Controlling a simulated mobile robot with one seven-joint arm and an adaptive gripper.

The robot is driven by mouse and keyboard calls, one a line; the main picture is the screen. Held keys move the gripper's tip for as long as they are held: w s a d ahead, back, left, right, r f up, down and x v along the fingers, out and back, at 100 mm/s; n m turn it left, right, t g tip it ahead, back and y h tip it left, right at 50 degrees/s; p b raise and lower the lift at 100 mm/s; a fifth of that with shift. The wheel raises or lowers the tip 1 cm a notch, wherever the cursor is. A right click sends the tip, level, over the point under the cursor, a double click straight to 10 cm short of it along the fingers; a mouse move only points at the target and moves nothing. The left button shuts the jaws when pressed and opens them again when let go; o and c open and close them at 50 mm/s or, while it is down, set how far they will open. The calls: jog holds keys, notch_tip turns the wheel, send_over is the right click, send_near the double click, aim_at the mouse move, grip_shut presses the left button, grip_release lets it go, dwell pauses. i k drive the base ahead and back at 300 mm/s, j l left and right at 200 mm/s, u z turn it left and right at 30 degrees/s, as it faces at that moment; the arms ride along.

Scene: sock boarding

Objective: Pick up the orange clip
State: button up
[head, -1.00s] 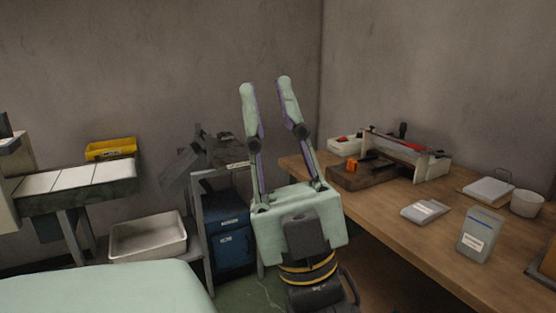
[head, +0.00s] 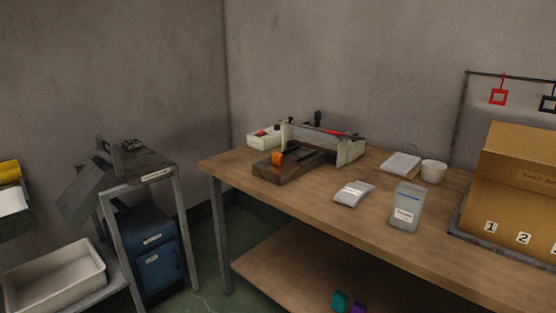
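The orange clip (head: 278,158) is small and sits on the dark brown wooden block (head: 290,171) near the left end of the wooden table. A second small orange piece shows close to it, and I cannot tell whether it is part of the same clip. My gripper does not show in the head view now.
The wooden table (head: 325,204) also bears a white bin (head: 264,139), a grey device (head: 345,150), packets, a white cup (head: 433,171), a grey container (head: 405,207) and a cardboard box (head: 520,185). A narrow dark-topped stand (head: 140,165) is left, with floor between.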

aim_at(277, 158)
jog(key=i+j+z, duration=0.1)
jog(key=z, duration=0.8)
jog(key=i+j+z, duration=0.1)
jog(key=j+z, duration=0.3)
jog(key=j, duration=0.15)
jog(key=j+z, duration=0.4)
jog(key=j, duration=0.15)
jog(key=j+z, duration=0.15)
jog(key=j, duration=1.3)
